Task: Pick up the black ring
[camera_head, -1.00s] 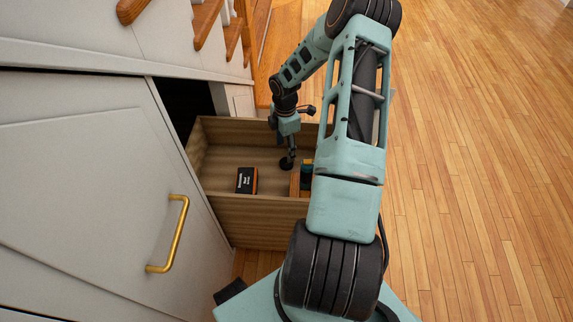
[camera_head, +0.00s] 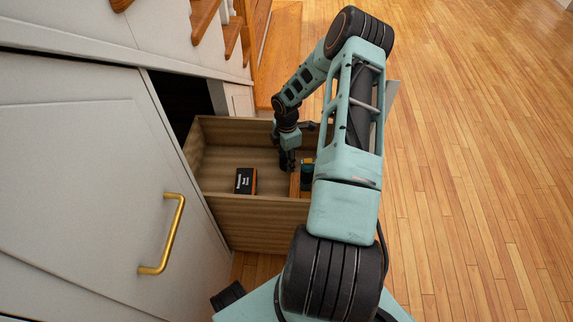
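My gripper (camera_head: 287,161) points down inside the open wooden drawer (camera_head: 262,219), left of the wooden divider. The small dark round thing that lay on the drawer floor, likely the black ring, now merges with the dark fingertips. I cannot tell its outline apart from them or whether the fingers touch it. The fingers are too small and dark to show whether they are open or shut.
A black box with an orange edge (camera_head: 246,181) lies in the drawer to the left. A dark teal item (camera_head: 307,175) sits right of the divider, partly behind my arm. A grey door with a brass handle (camera_head: 172,236) stands left. Wooden floor (camera_head: 470,180) is clear at right.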

